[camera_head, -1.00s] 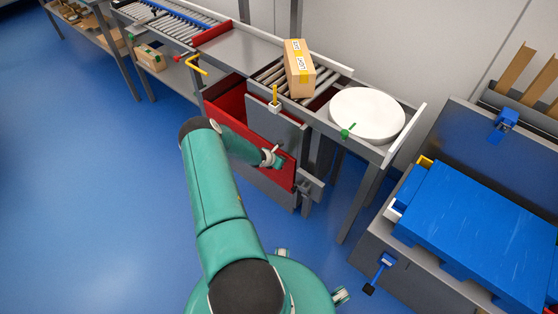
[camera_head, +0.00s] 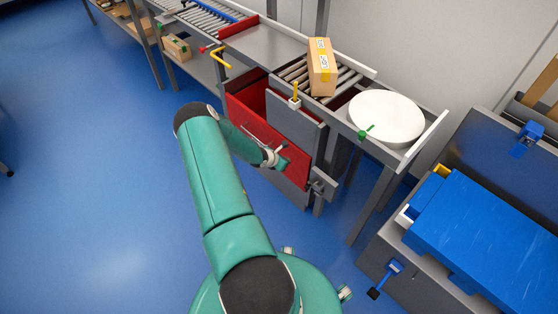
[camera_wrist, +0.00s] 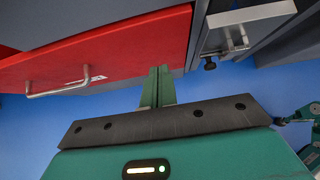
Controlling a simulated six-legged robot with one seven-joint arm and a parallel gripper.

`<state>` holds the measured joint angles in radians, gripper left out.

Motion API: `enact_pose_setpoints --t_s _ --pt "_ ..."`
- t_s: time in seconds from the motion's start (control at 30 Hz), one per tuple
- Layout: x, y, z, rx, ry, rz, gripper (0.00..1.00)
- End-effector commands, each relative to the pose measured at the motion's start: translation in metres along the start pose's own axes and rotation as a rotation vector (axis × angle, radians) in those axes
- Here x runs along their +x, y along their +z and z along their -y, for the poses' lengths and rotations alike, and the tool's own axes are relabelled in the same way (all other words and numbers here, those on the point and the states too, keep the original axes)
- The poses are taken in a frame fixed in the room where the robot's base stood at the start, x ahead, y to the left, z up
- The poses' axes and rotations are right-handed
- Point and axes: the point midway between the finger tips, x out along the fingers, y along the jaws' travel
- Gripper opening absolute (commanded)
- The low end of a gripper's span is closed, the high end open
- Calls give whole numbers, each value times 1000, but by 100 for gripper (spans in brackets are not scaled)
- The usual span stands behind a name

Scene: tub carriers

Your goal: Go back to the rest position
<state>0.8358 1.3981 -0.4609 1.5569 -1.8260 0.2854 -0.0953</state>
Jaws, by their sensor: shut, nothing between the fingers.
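My teal arm reaches forward from the bottom of the head view toward a workbench. My gripper (camera_head: 283,166) is in front of the bench's red panel (camera_head: 262,137). In the wrist view the two green fingers of my gripper (camera_wrist: 158,88) are together and empty. They point toward the lower edge of the red panel, which also shows there (camera_wrist: 120,62). A metal bar handle (camera_wrist: 72,82) on the panel is left of the fingers and apart from them. I cannot tell whether the fingertips touch the panel.
A cardboard box (camera_head: 322,75) stands on rollers, beside a white round disc (camera_head: 386,118). A grey latch (camera_head: 322,185) sticks out right of the panel. A grey station with a blue slab (camera_head: 490,245) stands at right. Blue floor (camera_head: 90,190) is open at left.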

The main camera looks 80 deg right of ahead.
Motion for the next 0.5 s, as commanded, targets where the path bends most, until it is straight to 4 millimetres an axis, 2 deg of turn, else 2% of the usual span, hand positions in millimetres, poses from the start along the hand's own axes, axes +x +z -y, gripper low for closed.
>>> enact_pose_setpoints --t_s 0.1,0.23,0.5 --pt "-26 0 -2 1 1 0 0" --pt "-45 -1 -3 1 2 -2 0" --pt "-56 -1 -1 0 0 -2 0"
